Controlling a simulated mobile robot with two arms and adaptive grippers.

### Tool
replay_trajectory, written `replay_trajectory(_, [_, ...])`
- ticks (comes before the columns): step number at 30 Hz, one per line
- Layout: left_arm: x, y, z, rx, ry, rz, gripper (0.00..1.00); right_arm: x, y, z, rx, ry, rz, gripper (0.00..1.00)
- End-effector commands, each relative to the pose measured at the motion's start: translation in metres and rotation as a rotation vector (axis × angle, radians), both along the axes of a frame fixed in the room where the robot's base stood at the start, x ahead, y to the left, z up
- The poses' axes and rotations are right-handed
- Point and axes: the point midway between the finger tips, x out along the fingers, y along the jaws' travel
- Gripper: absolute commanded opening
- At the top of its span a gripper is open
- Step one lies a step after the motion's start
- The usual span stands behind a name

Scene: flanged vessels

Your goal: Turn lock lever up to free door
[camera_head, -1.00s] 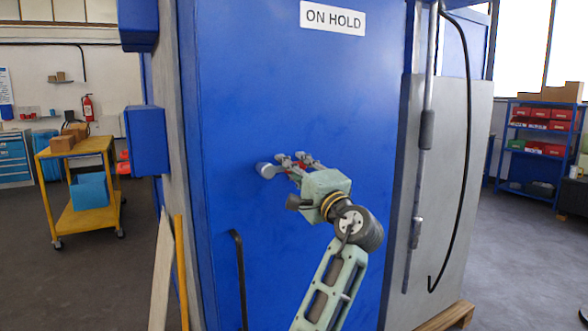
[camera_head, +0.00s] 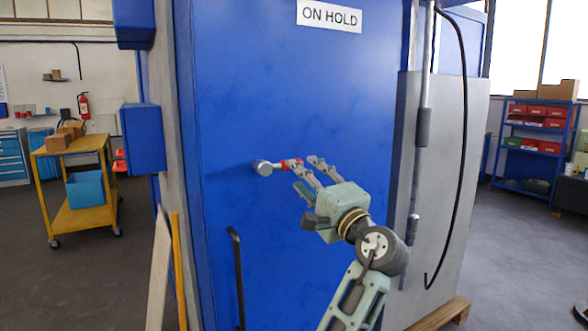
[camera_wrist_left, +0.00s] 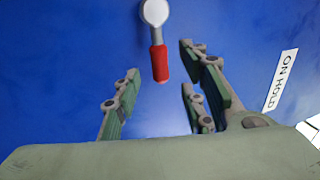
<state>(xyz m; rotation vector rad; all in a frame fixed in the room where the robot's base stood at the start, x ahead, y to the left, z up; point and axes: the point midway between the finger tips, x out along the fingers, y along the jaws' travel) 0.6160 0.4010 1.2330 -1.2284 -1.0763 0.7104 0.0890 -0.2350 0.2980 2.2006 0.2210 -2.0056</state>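The lock lever (camera_head: 286,164) is on the blue door (camera_head: 300,110). It has a round grey hub (camera_head: 262,167) and a red grip pointing right, close to level, slightly upward. In the left wrist view the red grip (camera_wrist_left: 159,63) hangs down from the grey hub (camera_wrist_left: 154,12). My left gripper (camera_head: 306,175) is open and empty, just right of the lever in the head view. Part of the grip is behind a finger in the head view. My right gripper is not in view.
A black bar handle (camera_head: 238,275) is lower on the door. An "ON HOLD" sign (camera_head: 329,15) is above. A grey panel and upright rod (camera_head: 423,125) stand right of the door. A yellow cart (camera_head: 75,150) stands at the left.

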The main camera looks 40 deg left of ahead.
Motion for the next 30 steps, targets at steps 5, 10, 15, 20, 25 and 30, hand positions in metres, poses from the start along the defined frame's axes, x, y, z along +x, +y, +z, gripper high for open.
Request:
replay_trajectory(5, [-0.012, -0.031, -0.010, -0.002, 0.001, -0.002, 0.38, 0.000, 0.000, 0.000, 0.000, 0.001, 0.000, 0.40])
replay_trajectory(10, [-0.018, -0.045, -0.013, -0.001, 0.000, 0.000, 0.38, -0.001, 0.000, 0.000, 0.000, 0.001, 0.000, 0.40])
replay_trajectory(15, [-0.020, -0.049, -0.014, 0.000, 0.000, 0.000, 0.38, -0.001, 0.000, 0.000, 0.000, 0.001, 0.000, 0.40])
replay_trajectory(20, [-0.020, -0.048, -0.014, 0.000, 0.000, 0.000, 0.38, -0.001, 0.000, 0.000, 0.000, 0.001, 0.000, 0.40])
replay_trajectory(25, [-0.020, -0.048, -0.014, 0.000, 0.000, 0.000, 0.38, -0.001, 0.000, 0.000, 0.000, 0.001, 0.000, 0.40])
replay_trajectory(30, [-0.014, -0.049, -0.020, 0.000, 0.012, -0.012, 0.38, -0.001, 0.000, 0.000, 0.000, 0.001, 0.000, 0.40])
